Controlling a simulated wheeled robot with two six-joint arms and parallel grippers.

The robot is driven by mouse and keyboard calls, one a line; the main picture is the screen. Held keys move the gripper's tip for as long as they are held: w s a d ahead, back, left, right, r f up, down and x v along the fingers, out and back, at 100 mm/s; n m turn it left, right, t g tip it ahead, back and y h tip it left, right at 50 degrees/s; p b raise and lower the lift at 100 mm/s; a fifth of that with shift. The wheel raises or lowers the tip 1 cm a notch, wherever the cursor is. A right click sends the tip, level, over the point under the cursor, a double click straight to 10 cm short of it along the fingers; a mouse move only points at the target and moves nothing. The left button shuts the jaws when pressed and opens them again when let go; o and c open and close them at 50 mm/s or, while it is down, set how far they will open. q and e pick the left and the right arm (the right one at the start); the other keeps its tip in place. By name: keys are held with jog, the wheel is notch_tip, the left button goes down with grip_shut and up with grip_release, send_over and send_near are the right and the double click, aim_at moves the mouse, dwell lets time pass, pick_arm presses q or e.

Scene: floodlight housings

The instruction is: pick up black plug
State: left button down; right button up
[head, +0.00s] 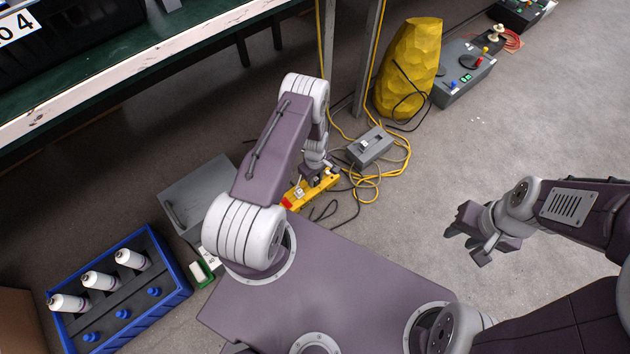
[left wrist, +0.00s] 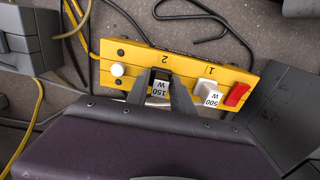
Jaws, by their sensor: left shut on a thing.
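The black plug (left wrist: 160,75), with a white 150 W label, is at position 2 of the yellow power strip (left wrist: 135,58) in the left wrist view. My left gripper (left wrist: 162,90) is shut on it, one finger on each side. Whether the plug is fully seated is hidden. A white plug labelled 500 W (left wrist: 211,97) sits at position 1, beside the red switch (left wrist: 237,94). In the head view the strip (head: 322,188) lies on the floor under my left gripper (head: 322,174). My right gripper (head: 468,238) is open and empty over bare floor.
A grey box (head: 369,147) and yellow cables (head: 397,160) lie just beyond the strip. A yellow faceted housing (head: 408,70) and a grey control box (head: 463,75) stand farther back. A blue crate (head: 177,291) with white bottles is at left. Floor on the right is clear.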

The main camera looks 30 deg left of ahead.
aim_at(318, 179)
pick_arm(q)
jog(key=r+p, duration=0.2)
jog(key=d+r+p, duration=0.1)
jog(key=r+p, duration=0.1)
jog(key=r, duration=0.1)
jog(key=shift+d+r+p, duration=0.1)
jog(key=shift+r+p, duration=0.2)
jog(key=shift+p, duration=0.1)
jog(key=w+d+r+p, duration=0.1)
jog(key=d+r+p, duration=0.3)
jog(key=d, duration=0.6)
jog(key=shift+w+d+r+p, duration=0.2)
jog(key=shift+r+p, duration=0.15)
jog(key=shift+r, duration=0.35)
